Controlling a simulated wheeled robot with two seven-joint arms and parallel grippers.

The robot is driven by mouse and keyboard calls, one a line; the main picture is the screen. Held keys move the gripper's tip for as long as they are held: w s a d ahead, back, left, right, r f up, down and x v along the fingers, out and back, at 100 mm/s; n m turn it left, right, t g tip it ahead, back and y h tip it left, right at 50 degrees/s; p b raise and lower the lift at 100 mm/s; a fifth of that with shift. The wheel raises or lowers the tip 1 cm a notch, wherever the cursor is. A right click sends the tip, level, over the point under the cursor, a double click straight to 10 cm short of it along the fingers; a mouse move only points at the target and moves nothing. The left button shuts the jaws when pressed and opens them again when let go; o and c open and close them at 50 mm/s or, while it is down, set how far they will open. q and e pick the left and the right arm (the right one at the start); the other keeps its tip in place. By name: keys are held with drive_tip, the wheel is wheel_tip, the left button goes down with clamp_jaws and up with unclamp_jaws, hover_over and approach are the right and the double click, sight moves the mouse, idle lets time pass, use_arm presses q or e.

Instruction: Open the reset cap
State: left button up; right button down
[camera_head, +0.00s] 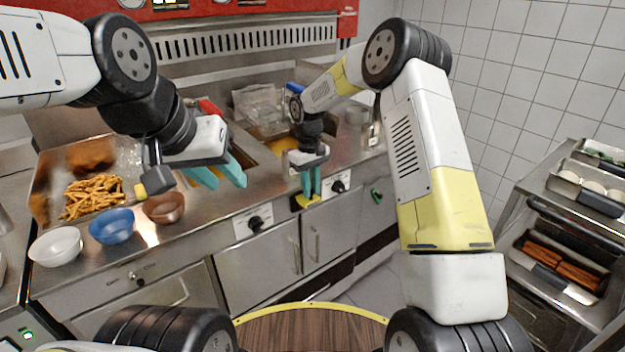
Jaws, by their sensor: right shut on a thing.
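A small yellow and black piece (300,202), which looks like the reset cap, is on the front face of the steel fryer counter between two black knobs. My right gripper (310,192) points down with its teal fingertips at this piece and is shut on it. The fingertips hide part of it, and I cannot tell how far the cap is open. My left gripper (222,182) hangs above the counter's front edge to the left. Its teal fingers are apart and nothing is between them.
White (56,246), blue (111,226) and brown (164,208) bowls stand on the counter at left, near a tray of fries (95,197). Black knobs (254,222) and cabinet doors line the counter front. A rack with food trays (562,262) stands at right.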

drive_tip(key=shift+w+a+r+g+h, duration=0.2)
drive_tip(key=shift+w+g+h, duration=0.1)
drive_tip(key=shift+g, duration=0.2)
drive_tip(key=c, duration=1.3)
unclamp_jaws()
wheel_tip(320, 180, up, 8)
drive_tip(key=w, duration=0.1)
drive_tip(key=shift+a+f, duration=0.15)
drive_tip(key=shift+a, duration=0.3)
drive_tip(key=shift+w, duration=0.1)
